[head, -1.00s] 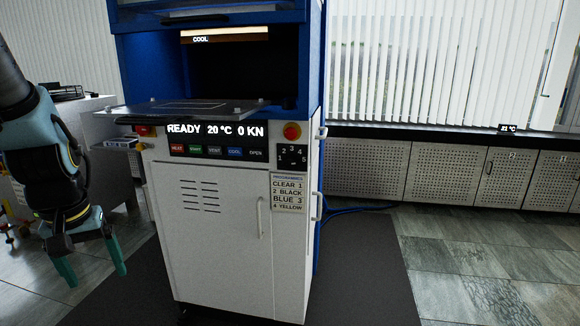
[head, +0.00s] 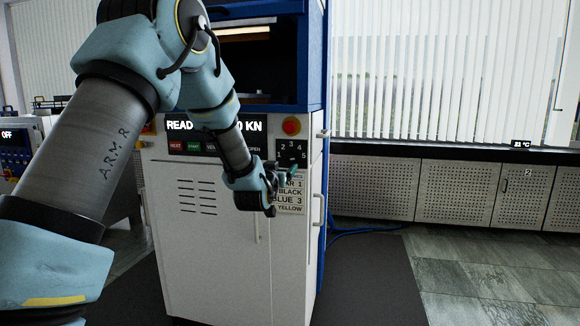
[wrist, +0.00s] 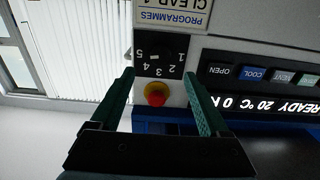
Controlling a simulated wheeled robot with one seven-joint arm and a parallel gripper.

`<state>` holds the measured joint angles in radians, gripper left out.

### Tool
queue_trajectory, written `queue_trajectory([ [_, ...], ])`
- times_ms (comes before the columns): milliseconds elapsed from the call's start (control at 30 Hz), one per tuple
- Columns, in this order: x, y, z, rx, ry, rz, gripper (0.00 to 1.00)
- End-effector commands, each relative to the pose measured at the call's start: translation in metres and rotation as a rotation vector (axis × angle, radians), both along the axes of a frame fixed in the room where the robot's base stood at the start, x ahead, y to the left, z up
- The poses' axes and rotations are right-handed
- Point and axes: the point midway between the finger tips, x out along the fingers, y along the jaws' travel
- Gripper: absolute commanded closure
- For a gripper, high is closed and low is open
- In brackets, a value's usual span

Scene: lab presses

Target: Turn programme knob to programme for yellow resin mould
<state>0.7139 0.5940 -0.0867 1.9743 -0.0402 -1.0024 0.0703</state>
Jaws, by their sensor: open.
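The programme dial (head: 292,147) is a black panel with white numbers 1 to 5 on the press's right front. In the upside-down wrist view its small dark knob (wrist: 155,57) shows among the numbers; its setting is too small to tell. The programme card (head: 290,198) below is partly covered by my gripper; the earlier head frame reads "4 YELLOW" on it. My gripper (head: 290,171) is just in front of the panel's lower edge in the head view. In the wrist view its green fingers (wrist: 158,76) are open and empty, with the dial between and beyond the tips.
A red stop button (head: 291,126) sits above the dial; the wrist view shows it on yellow (wrist: 156,94). Left are coloured buttons (head: 193,147) and the display (head: 180,125), partly hidden by my arm. A cabinet door handle (head: 318,210) is at the right.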

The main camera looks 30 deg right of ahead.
Motion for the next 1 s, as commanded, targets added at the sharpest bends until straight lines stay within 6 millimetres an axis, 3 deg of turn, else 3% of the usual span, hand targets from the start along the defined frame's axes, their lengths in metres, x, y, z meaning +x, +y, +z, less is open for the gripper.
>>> queue_trajectory([
  [500,0.063,-0.058,0.001,0.003,0.003,0.001,0.21],
  [967,0.072,-0.066,0.000,0.003,0.004,0.001,0.21],
  [1000,0.072,-0.065,0.000,0.003,0.004,0.002,0.25],
])
